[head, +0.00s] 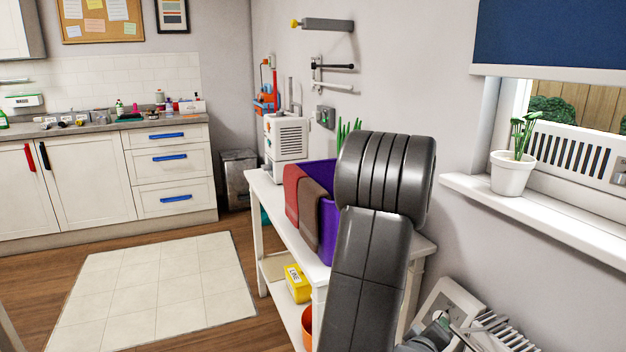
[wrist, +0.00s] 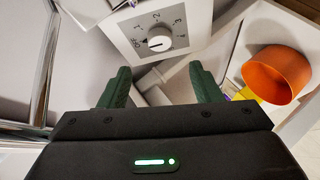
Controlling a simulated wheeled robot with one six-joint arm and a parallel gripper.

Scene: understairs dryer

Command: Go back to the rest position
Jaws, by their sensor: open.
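My gripper (wrist: 162,88) shows in the wrist view with its two green fingers spread apart. Nothing is between them. Beyond the fingers is a white unit with a round numbered dial (wrist: 158,40), its pointer near the low end of the scale. The white unit (head: 447,300) shows low at the right of my arm in the head view.
A white table (head: 258,182) holds a purple bin (head: 325,225) with red and brown cloths. A yellow box (head: 297,284) and an orange pot (wrist: 277,74) sit below. Metal bars (wrist: 38,65) run close at left. A potted plant (head: 512,175) stands on the sill. The floor mat (head: 150,290) is clear.

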